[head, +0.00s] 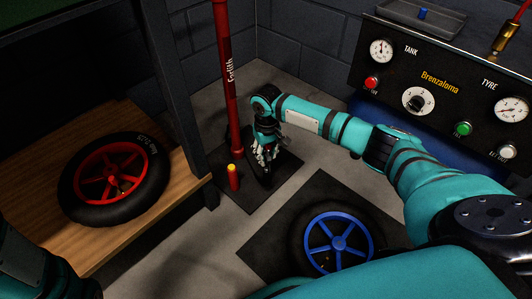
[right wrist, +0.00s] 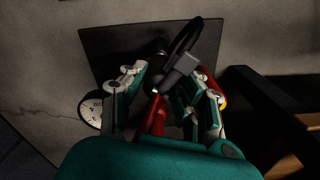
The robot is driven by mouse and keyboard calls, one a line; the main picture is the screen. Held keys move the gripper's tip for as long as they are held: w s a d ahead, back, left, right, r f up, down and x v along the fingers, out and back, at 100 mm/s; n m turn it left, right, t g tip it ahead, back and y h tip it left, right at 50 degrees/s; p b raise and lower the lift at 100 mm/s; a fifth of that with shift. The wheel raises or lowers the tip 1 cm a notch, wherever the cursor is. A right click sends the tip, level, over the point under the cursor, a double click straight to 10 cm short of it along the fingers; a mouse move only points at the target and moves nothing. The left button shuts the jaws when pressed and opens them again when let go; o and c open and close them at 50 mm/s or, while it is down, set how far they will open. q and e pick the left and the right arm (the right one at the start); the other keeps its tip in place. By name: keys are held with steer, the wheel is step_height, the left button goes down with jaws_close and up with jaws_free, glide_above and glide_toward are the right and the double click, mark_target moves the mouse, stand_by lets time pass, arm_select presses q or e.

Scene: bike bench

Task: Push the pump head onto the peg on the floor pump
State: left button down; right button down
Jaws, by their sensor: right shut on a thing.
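The floor pump (head: 223,50) stands upright with a tall red barrel on a dark mat by the back wall. Its peg (head: 233,180), red with a yellow top, stands just in front of the barrel, left of my right gripper (head: 265,156). That gripper points down and is shut on the dark pump head, which the fingers largely hide in the head view. In the right wrist view a dark grey and black piece, apparently the pump head (right wrist: 178,75), shows by the fingers. The peg (right wrist: 222,100) is partly hidden behind the right-hand finger. Head and peg appear apart.
A wooden shelf (head: 130,235) with a red-rimmed wheel (head: 112,180) is at left, its dark post close to the pump. A blue-rimmed wheel (head: 338,244) lies on a mat in front. A gauge panel (head: 440,85) stands at right. Bare floor surrounds the mats.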

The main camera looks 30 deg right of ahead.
steer(key=shift+f, duration=1.15)
steer(key=c, duration=0.9)
jaws_free()
